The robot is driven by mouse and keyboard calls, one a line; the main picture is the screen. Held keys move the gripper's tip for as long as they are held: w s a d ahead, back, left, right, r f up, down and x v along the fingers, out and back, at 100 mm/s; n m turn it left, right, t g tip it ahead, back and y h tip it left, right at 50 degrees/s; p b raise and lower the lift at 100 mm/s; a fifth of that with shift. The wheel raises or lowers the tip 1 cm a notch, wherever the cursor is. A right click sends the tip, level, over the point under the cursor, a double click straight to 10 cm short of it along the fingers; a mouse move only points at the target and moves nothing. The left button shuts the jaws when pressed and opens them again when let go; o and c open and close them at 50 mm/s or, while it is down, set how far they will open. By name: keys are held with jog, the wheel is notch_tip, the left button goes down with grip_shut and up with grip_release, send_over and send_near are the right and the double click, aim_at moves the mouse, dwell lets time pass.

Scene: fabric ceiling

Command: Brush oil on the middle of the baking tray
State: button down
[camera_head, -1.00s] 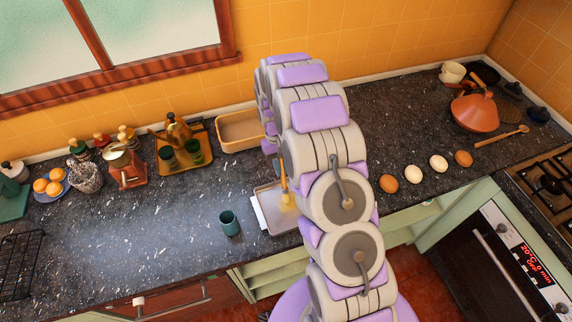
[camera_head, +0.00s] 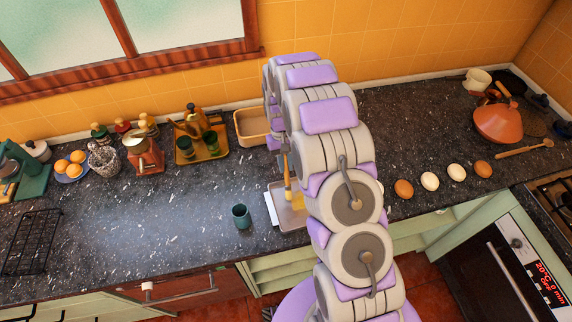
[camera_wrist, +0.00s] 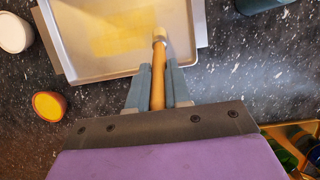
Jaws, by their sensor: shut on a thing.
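My gripper (camera_wrist: 158,82) is shut on the wooden handle of a brush (camera_wrist: 158,60), which also shows in the head view (camera_head: 288,182). The brush points toward the baking tray (camera_wrist: 78,66), a shallow pale tray on the counter, seen in the head view (camera_head: 284,222) partly behind my arm. A yellow patch of oil (camera_wrist: 120,38) covers part of the tray floor in the wrist view. The brush head is over the tray; I cannot tell whether the bristles touch it. My arm hides the tray's right side in the head view.
A teal cup (camera_head: 241,216) stands just left of the tray. A beige baking dish (camera_head: 250,127) and a golden tray with glasses (camera_head: 212,154) stand behind. Several eggs (camera_head: 430,181) lie right of my arm. A white round thing (camera_wrist: 14,32) and an orange one (camera_wrist: 48,106) are beside the tray.

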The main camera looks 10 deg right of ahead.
jog(key=d, duration=1.4)
jog(key=shift+w+d, duration=0.25)
jog(key=shift+d, duration=0.05)
dwell(0.9)
jog(key=shift+r, duration=0.1)
jog(key=shift+a+r+p, duration=0.1)
jog(key=shift+r+p, duration=0.6)
jog(key=shift+r, duration=2.2)
jog(key=shift+r+p, duration=0.35)
jog(key=shift+r, duration=1.15)
